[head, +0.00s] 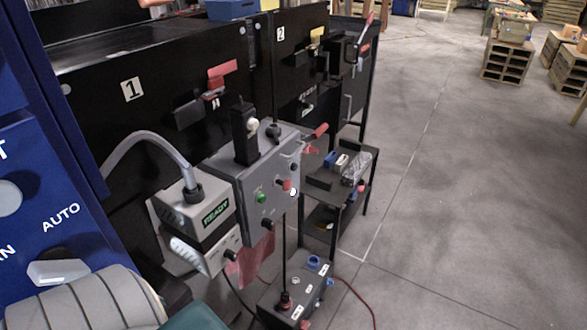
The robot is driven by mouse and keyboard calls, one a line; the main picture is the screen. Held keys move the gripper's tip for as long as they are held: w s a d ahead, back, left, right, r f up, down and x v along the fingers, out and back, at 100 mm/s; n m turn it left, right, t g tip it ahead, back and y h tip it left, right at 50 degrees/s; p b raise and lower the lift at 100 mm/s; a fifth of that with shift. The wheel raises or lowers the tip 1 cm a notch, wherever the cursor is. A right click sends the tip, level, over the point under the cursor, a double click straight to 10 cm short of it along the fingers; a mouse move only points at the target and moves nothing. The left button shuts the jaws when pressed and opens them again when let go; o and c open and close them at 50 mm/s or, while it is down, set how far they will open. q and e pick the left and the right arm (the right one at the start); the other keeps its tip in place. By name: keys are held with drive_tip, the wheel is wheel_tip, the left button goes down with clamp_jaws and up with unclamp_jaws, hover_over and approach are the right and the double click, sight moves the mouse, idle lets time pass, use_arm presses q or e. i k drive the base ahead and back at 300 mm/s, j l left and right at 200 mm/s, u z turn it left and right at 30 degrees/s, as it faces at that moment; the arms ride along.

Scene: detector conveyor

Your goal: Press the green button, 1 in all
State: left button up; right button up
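The small round green button (262,198) is on the front of a grey control box (259,178), left of the middle of the head view. A red button (285,185) and a white one sit to its right on the same face. A black knob (268,224) is below it. Nothing covers the green button. Neither my left nor my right gripper shows in the head view.
A box with a lit READY sign (214,214) stands left of the control box. A blue panel (50,190) marked AUTO fills the left edge. A low grey box (300,290) with a rod stands on the floor below. Open floor (450,200) lies to the right.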

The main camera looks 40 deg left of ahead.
sight(262, 199)
drive_tip(key=i+u, duration=0.4)
drive_tip(key=i+l+u, duration=0.25)
drive_tip(key=u, duration=0.2)
drive_tip(key=i+l+u, duration=0.6)
drive_tip(key=u, duration=0.2)
drive_tip(key=i+l+u, duration=0.15)
drive_tip(key=l+u, duration=0.3)
drive_tip(key=i+l+u, duration=0.15)
drive_tip(key=l+u, duration=1.1)
drive_tip(key=i+j, duration=0.05)
